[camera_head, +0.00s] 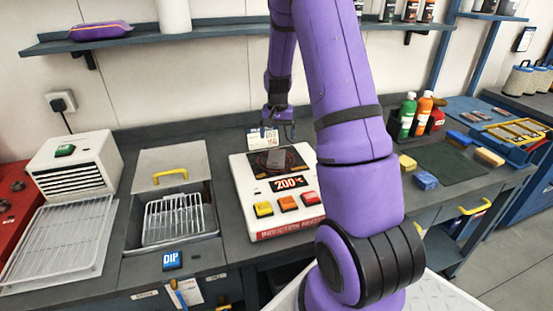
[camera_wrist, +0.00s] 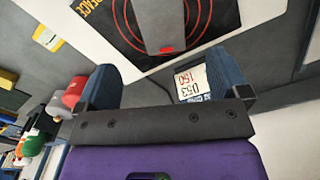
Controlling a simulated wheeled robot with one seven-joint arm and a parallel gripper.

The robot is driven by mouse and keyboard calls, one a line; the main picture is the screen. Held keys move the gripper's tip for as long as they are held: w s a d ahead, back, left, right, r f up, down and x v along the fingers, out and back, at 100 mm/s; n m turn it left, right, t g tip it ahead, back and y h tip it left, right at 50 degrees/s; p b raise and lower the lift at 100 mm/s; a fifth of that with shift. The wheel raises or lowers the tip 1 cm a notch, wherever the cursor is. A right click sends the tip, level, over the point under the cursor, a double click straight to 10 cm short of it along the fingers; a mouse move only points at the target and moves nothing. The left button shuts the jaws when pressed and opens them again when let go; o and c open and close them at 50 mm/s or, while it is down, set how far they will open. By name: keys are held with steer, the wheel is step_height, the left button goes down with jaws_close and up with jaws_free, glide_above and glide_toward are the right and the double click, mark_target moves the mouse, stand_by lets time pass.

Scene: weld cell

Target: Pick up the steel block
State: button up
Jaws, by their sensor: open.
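The steel block (camera_head: 277,158) is a grey bar lying on the black plate of the white induction heater (camera_head: 248,200). In the wrist view the steel block (camera_wrist: 160,22) is at the top, over red rings, with a red spot at its near end. My gripper (camera_head: 278,128) is behind the heater in the head view, partly hidden by a small white readout. In the wrist view my gripper (camera_wrist: 158,70) is open and empty, its two blue fingers apart. The block lies beyond the fingertips, roughly in line with the gap between them.
The white readout (camera_wrist: 193,84) with numbers stands close by the right finger. Left are a dip tank (camera_head: 180,245) with a wire basket, a wire rack (camera_head: 60,240) and a white vented box (camera_head: 75,165). Bottles (camera_head: 407,115) and coloured blocks are right. A shelf (camera_head: 200,33) runs above.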

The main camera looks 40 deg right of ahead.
mark_target(277, 156)
step_height(277, 156, down, 3)
steer(key=shift+f, duration=0.1)
steer(key=shift+s+a+f, duration=0.1)
steer(key=shift+a+f, duration=0.1)
steer(key=shift+f, duration=1.15)
steer(key=shift+a+f, duration=0.15)
steer(key=shift+f, duration=1.15)
steer(key=c, duration=1.6)
steer(key=shift+r, duration=0.15)
steer(key=shift+c, duration=0.2)
